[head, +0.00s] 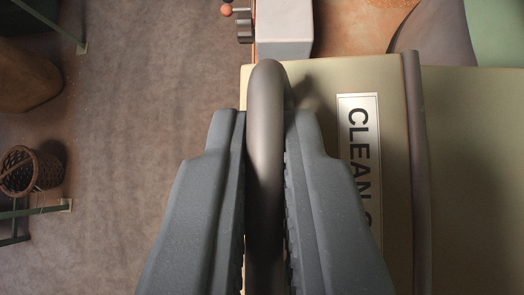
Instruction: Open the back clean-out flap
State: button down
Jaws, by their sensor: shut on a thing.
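The clean-out flap (320,80) is a khaki panel in the middle right of the head view. It carries a white label (358,125) that reads "CLEAN", with the rest hidden behind my right finger. A thick grey-brown curved handle (266,110) stands at the flap's left side. My gripper (265,125) is shut on this handle, with one dark grey finger on each side of it. The lower part of the handle is partly covered by the fingers. A brown vertical strip (415,150) runs along the flap's right edge. I cannot tell whether the flap is ajar.
A khaki hopper surface (475,180) continues to the right. A light grey block (284,25) and an orange-red ball (227,10) are at the top. A wicker basket (30,172) and green metal legs (35,211) are at the far left. Brown floor between is clear.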

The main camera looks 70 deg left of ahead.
jog(key=shift+w+d+r+m+g+y+p, duration=0.3)
jog(key=shift+r+m+g+y+p, duration=0.1)
jog(key=shift+r+g+y, duration=0.15)
jog(key=shift+f, duration=0.1)
jog(key=c, duration=1.5)
grip_release()
jog(key=shift+d, duration=0.1)
jog(key=shift+c, duration=0.2)
jog(key=v, duration=1.3)
jog(key=shift+s+d, duration=0.15)
jog(key=shift+d, duration=0.1)
